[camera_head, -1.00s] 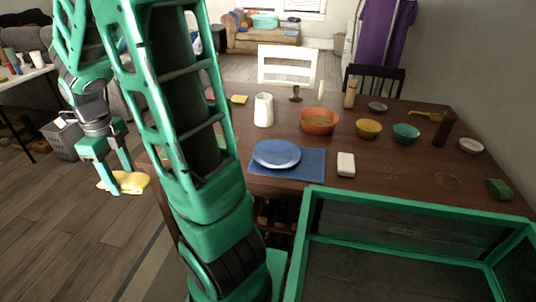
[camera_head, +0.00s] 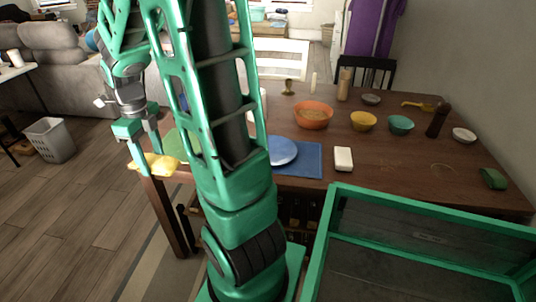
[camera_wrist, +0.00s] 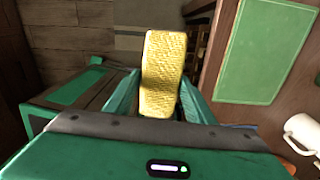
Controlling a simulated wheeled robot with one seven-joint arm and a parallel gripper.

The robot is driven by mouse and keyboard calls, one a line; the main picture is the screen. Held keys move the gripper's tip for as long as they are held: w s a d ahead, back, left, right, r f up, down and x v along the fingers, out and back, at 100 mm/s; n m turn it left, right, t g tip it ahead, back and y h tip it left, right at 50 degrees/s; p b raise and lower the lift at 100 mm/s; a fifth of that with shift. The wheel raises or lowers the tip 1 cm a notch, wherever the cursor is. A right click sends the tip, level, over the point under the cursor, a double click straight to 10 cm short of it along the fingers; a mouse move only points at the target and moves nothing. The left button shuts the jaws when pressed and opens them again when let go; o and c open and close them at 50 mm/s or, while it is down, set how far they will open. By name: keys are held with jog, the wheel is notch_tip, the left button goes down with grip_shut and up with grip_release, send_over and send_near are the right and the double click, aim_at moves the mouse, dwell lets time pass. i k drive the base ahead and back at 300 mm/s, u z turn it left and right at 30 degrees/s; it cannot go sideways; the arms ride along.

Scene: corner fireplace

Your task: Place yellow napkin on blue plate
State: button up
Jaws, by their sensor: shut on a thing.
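My gripper (camera_head: 147,152) is shut on the yellow napkin (camera_head: 155,166) and holds it by the table's left front corner, at about the height of the top. In the wrist view the napkin (camera_wrist: 163,70) stands out between the two fingers. The blue plate (camera_head: 283,152) lies on a blue placemat (camera_head: 308,162) near the table's front edge. My arm hides the plate's left part in the head view. The plate does not show in the wrist view.
A green placemat (camera_head: 183,147) lies on the table (camera_head: 440,185) near its left end, close to my gripper. A white block (camera_head: 343,158), an orange bowl (camera_head: 313,115), a yellow bowl (camera_head: 363,121) and a teal bowl (camera_head: 400,125) stand to the right. A white mug (camera_wrist: 303,131) shows in the wrist view.

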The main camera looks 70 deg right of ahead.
aim_at(272, 150)
jog(key=u, duration=0.05)
jog(key=k, duration=0.75)
jog(key=z, duration=0.75)
jog(key=i, duration=0.5)
jog(key=u, duration=0.05)
